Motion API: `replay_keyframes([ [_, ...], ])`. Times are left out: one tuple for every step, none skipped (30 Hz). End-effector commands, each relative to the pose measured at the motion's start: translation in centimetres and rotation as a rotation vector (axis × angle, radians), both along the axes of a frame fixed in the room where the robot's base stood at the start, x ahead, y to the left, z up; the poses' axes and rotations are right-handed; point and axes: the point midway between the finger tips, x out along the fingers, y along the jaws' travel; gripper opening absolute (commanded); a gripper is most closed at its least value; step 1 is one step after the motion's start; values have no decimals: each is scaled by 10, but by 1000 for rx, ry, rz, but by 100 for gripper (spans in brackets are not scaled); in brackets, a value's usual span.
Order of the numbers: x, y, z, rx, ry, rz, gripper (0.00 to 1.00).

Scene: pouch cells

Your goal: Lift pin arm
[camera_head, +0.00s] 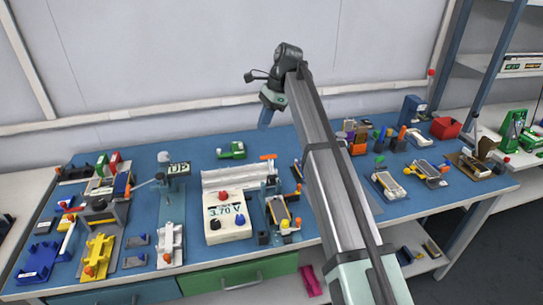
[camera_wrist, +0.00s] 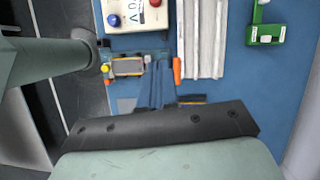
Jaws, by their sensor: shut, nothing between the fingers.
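My gripper (camera_head: 266,118) hangs above the back middle of the bench in the head view, fingers pointing down. In the wrist view its blue fingers (camera_wrist: 158,88) are together and empty. No part is clearly marked as the pin arm. A post with an "UP" sign (camera_head: 179,168) has a thin lever (camera_head: 144,184) reaching left, apart from my gripper. An orange-tipped piece (camera_head: 268,157) sits at the right end of the white ribbed block (camera_head: 222,178). An orange handle (camera_wrist: 177,70) shows beside my fingers in the wrist view.
A white meter reading 3.70 V (camera_head: 227,224) stands in front of the ribbed block. A cell holder (camera_head: 280,212) is to its right. A green clamp (camera_head: 232,150) lies behind. Fixtures crowd the left and right of the blue bench (camera_head: 130,215). The back middle is fairly clear.

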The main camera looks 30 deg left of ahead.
Motion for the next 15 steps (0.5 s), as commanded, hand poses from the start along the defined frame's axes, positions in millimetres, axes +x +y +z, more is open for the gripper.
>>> replay_keyframes([
  [-30,-16,-17,-6,-9,4,0],
  [-42,-22,-25,-6,-19,3,0],
  [-56,-29,-36,-5,-37,0,0],
  [-67,-35,-44,-2,-52,-3,0],
  [-76,-41,-52,3,-72,-10,0],
  [-88,-49,-62,11,-99,-21,0],
  [-95,-54,-70,19,-122,-28,0],
  [-103,-60,-77,28,-146,-36,0],
  [-111,-67,-85,42,-181,-49,0],
  [-116,-73,-91,54,-210,-61,0],
  [-121,-78,-96,68,-238,-72,0],
  [-126,-86,-102,86,-280,-88,0],
  [-129,-92,-106,102,-312,-101,0],
  [-131,-98,-110,119,-348,-115,0],
  [-133,-106,-114,144,-396,-133,0],
])
